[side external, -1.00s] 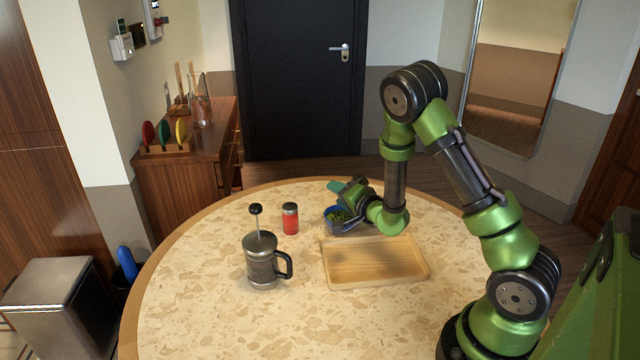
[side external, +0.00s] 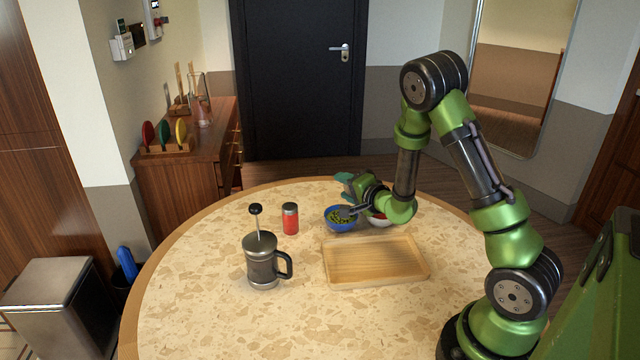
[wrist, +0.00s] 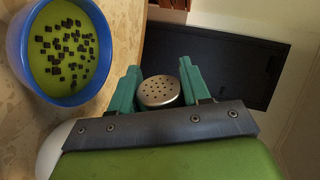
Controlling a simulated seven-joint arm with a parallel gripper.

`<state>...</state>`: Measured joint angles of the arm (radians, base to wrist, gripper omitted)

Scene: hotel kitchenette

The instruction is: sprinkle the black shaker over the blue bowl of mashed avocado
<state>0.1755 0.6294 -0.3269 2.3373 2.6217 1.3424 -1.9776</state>
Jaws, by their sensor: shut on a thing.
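The blue bowl (side external: 340,225) of green mashed avocado stands on the round table. In the wrist view the blue bowl (wrist: 17,62) is at upper left, with many black bits on the green mash. My gripper (side external: 352,195) is just right of the bowl in the side view. In the wrist view its teal fingers (wrist: 158,88) are shut around the shaker (wrist: 158,92). Only the shaker's silver perforated cap shows clearly; its body is hidden. The cap is beside the bowl in that view, not over it.
A red shaker (side external: 290,220) with a grey cap stands left of the bowl. A French press (side external: 262,262) is at front left. An empty wooden tray (side external: 375,262) lies in front of the bowl. A white bowl (side external: 380,221) with red contents is partly behind my wrist.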

